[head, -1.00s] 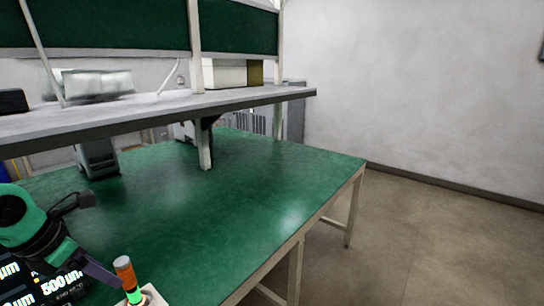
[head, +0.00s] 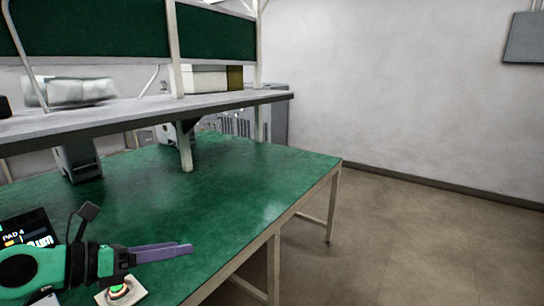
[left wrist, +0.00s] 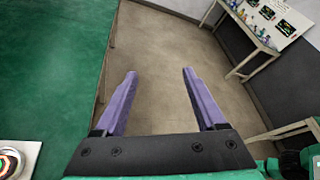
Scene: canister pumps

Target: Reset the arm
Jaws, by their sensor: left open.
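My left gripper (head: 188,248) is at the lower left of the head view. Its purple fingers point right, above the near edge of the green table (head: 200,200). In the left wrist view the two fingers stand wide apart with nothing between them (left wrist: 160,75), and bare floor shows beyond. My right gripper is in neither view.
A small red and green round piece on a white base (head: 120,292) stands just below my left gripper; it also shows in the left wrist view (left wrist: 10,162). A dark display panel (head: 28,230) is behind the wrist. A grey shelf (head: 140,110) crosses above the table.

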